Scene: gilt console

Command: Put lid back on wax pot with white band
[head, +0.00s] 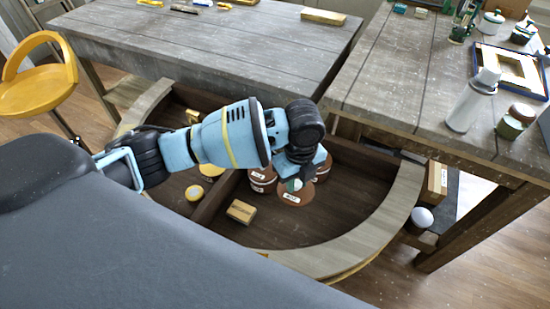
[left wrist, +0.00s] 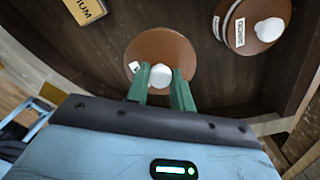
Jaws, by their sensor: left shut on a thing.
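A brown round lid (head: 297,197) with a white knob and a small white label is at my left gripper (head: 296,182), inside the curved drawer. In the left wrist view the green fingers of this gripper (left wrist: 161,88) are shut on the white knob (left wrist: 160,72) of the brown lid (left wrist: 160,45). Whether the lid rests on anything is hidden. A reddish-brown pot (head: 261,181) with pale markings stands just left of it, and another (head: 323,168) is behind to the right, partly covered by the gripper. The left wrist view shows a lidded pot (left wrist: 238,22) with a white band, label and white knob.
The drawer has a curved wooden rim (head: 370,230) and a divider (head: 217,195). A tan labelled block (head: 241,211) lies left of the pots. The drawer floor right of them is clear. The table edges (head: 430,140) overhang behind.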

